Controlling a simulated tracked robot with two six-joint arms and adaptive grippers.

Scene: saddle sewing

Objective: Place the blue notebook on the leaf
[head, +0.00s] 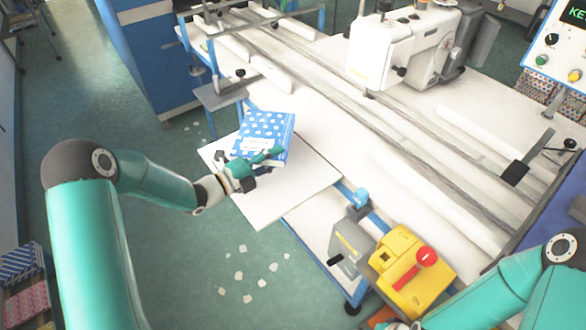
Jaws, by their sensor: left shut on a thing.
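The blue notebook (267,127), with white dots and a pale label, is over the far part of the leaf (283,195), near where it meets the main table. The leaf is a flat white panel sticking out from the table's near left side. My left gripper (266,158) is shut on the blue notebook at its near edge, with its fingers across the lower part of the cover. I cannot tell whether the notebook touches the leaf or is held just above it. My right arm comes in at the lower right, and its gripper is out of view.
A white sewing machine (405,47) stands on the white table (390,175). A yellow box with a red knob (412,272) and a grey device (352,245) are right of the leaf. Pale scraps (239,276) lie on the green floor. The leaf's near part is bare.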

